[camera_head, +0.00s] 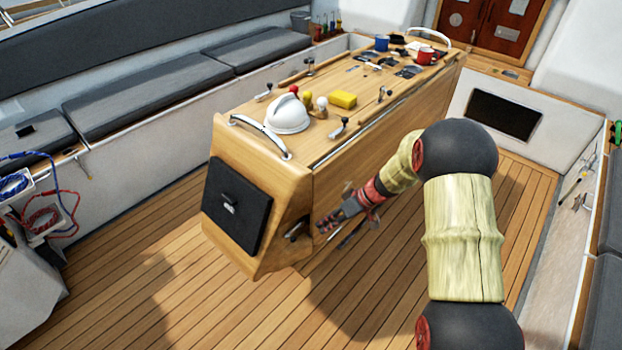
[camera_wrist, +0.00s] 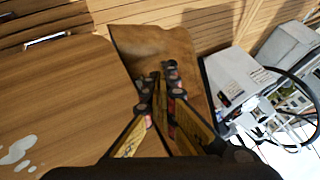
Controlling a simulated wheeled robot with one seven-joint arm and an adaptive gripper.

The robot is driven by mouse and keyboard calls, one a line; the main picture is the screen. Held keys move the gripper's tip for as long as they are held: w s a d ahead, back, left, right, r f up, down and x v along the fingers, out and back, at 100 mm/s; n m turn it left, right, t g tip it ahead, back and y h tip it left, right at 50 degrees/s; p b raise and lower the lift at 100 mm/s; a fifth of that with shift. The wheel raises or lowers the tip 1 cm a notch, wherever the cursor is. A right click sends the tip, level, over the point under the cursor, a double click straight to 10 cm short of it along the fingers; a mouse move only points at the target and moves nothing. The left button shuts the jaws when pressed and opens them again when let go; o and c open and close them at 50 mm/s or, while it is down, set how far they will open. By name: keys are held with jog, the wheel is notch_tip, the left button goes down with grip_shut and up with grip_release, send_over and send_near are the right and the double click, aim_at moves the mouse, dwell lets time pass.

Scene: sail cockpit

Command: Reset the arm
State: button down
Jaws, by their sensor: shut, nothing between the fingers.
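My gripper (camera_head: 338,218) is beside the right side of the wooden cockpit table (camera_head: 262,192), below the level of its top, in the head view. My arm reaches in from the lower right and bends down to it. In the wrist view my gripper (camera_wrist: 165,75) shows its fingers close together with nothing between them. A brown wooden surface lies to the left of the fingers in that view. I cannot tell from the frames whether the gripper touches the table side.
Grey-cushioned benches (camera_head: 150,85) run along the left. Coiled cables (camera_head: 42,217) hang at the left edge. The plank floor (camera_head: 150,300) in front is clear.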

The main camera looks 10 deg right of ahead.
jog(key=s+d+r+m+g+h, duration=0.1)
jog(key=s+r+m+g+h, duration=0.15)
jog(key=s+m, duration=0.65)
jog(key=s+r+n+t+h+p, duration=0.1)
jog(key=s+r+t+h, duration=0.1)
jog(key=s+r, duration=0.9)
jog(key=s+r+n+t+h, duration=0.1)
jog(key=s+r+t+h, duration=0.2)
jog(key=s+r, duration=0.7)
notch_tip(320, 180, up, 9)
jog(key=shift+s+d+f+t+p, duration=0.15)
jog(key=shift+s+t+p, duration=0.25)
jog(key=shift+t, duration=0.15)
jog(key=c, duration=2.6)
grip_release()
